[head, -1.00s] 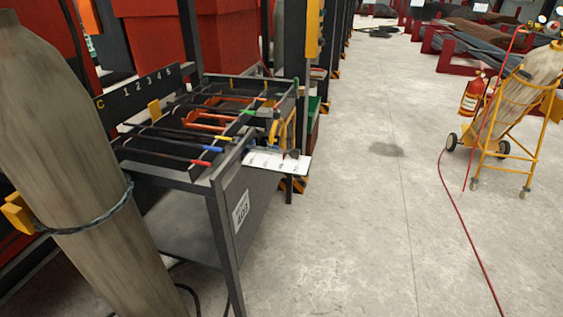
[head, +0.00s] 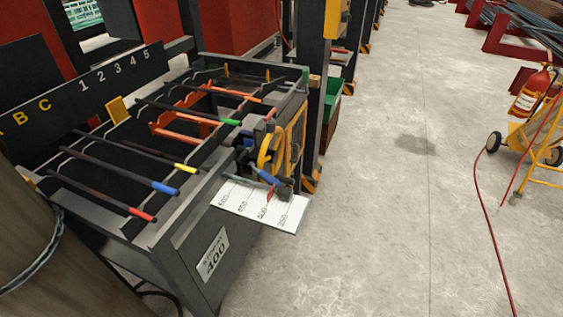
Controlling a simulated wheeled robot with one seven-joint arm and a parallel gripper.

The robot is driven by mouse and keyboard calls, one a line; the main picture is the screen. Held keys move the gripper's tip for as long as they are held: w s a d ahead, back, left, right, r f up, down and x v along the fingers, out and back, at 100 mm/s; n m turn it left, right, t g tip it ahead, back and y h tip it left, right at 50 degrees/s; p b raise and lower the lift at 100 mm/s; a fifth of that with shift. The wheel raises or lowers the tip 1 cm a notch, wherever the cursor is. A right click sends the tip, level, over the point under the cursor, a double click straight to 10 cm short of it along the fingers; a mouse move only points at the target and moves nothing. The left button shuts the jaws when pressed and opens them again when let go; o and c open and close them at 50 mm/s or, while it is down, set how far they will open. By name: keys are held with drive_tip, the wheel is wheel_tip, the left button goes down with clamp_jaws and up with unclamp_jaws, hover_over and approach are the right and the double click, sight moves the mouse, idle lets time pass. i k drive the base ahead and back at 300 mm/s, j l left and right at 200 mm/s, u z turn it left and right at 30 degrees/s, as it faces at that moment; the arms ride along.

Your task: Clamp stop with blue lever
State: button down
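The blue lever (head: 267,177) sits on the stop at the right end of the dark bench, just above a white scale plate (head: 262,205). It looks slightly tilted, and a small red part (head: 271,193) is close beside it. Dark parts of the stop and a yellow curved part (head: 266,150) crowd around it, so I cannot tell whether it is clamped. The scale plate has printed lines and numbers, too small to read surely. My gripper is not in view.
A label reading 400 (head: 213,254) is on the bench front.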

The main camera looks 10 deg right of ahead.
sight(263, 174)
drive_tip(key=i+l, duration=0.35)
drive_tip(key=i+l+u, duration=0.1)
drive_tip(key=i+l, duration=0.3)
drive_tip(key=l, duration=0.15)
